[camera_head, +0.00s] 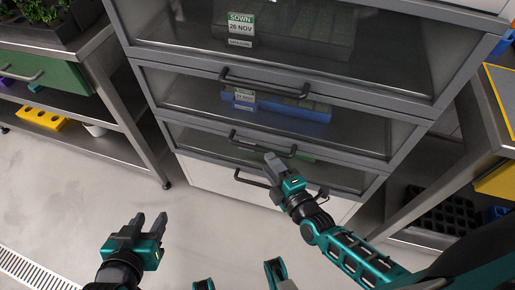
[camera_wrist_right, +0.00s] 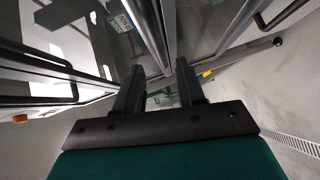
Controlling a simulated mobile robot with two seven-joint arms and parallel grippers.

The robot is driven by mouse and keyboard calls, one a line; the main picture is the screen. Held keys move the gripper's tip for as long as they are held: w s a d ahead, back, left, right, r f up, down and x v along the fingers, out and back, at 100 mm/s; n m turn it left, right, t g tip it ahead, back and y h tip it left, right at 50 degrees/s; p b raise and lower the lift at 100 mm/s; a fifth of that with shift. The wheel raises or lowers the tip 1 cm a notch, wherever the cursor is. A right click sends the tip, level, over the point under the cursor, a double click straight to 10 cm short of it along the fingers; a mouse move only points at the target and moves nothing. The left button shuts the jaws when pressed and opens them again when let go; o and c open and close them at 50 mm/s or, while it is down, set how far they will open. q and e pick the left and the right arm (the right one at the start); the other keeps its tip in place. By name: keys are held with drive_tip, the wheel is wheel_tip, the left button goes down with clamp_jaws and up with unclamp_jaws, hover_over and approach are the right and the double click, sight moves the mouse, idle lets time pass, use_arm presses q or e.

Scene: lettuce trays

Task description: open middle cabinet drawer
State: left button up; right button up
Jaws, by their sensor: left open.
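The cabinet (camera_head: 140,58) has stacked glass-fronted drawers. The middle glass drawer (camera_head: 345,118) shows a blue tray (camera_head: 290,108) behind its glass and has a dark bar handle (camera_head: 265,86). The drawer looks shut. My right gripper (camera_head: 279,160) is in front of the lower part of the cabinet, below that handle and close to the lower handles. In the right wrist view its two fingers (camera_wrist_right: 158,85) are apart with nothing clearly held between them. My left gripper (camera_head: 149,222) is open and empty above the floor, well away from the cabinet.
A lower glass drawer has its own handle (camera_head: 262,144); a white bottom drawer (camera_head: 222,182) lies beneath it. A metal bench with a green drawer (camera_head: 50,82) stands at left, another bench (camera_head: 488,145) at right. Grey floor is clear at front left.

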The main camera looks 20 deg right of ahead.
sight(258, 147)
drive_tip(key=b+x, duration=0.1)
drive_tip(key=x, duration=0.6)
drive_tip(key=shift+w+b, duration=0.3)
drive_tip(key=shift+b, duration=0.1)
drive_tip(key=shift+c, duration=0.3)
drive_tip(key=c, duration=0.3)
clamp_jaws()
